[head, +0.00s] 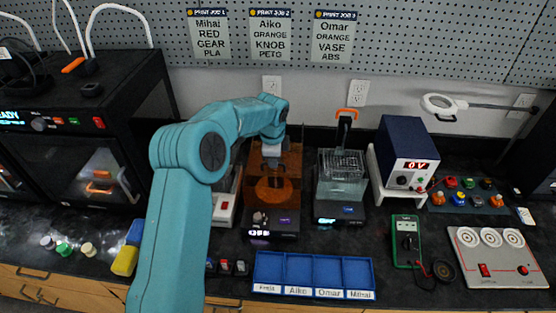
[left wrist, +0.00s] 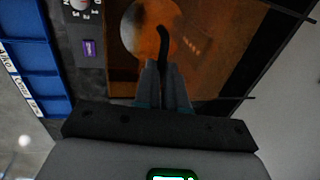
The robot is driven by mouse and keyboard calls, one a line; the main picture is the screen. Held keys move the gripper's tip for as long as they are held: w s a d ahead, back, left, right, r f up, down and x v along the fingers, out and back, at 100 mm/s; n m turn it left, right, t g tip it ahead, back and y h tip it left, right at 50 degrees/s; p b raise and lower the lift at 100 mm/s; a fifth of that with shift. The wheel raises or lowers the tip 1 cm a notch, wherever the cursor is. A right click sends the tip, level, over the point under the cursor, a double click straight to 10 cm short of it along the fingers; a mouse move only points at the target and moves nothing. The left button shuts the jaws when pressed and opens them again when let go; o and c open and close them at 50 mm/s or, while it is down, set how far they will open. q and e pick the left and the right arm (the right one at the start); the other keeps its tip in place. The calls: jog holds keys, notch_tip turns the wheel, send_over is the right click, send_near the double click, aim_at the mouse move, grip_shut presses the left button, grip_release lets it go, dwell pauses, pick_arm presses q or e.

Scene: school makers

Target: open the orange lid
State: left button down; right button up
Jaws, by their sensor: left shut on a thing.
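The orange lid (head: 292,168) is a see-through amber cover on a dark machine at the middle of the bench. A round copper-coloured disc shows through it. In the left wrist view the lid (left wrist: 205,62) fills the upper middle, with a dark curved handle (left wrist: 164,42) in front of it. My left gripper (head: 271,160) reaches down to the lid from behind my teal arm. In the left wrist view its fingers (left wrist: 165,68) are close together on the lower end of the handle. The exact grip is dim. My right gripper is not in view.
A blue tray (head: 313,257) with labelled compartments lies in front of the machine. A clear tank (head: 342,176) stands to its right, and a power supply (head: 407,155) beyond. A black printer (head: 75,130) is at the left. Bare black bench lies between the tray and the multimeter (head: 405,240).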

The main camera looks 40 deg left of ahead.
pick_arm(q)
jog(key=w+a+p, duration=0.2)
jog(key=w, duration=0.1)
jog(key=shift+w+r, duration=0.1)
jog(key=shift+w+p, duration=0.1)
jog(key=shift+p, duration=0.3)
jog(key=shift+a, duration=0.1)
jog(key=shift+w, duration=0.1)
jog(key=c, duration=1.2)
grip_release()
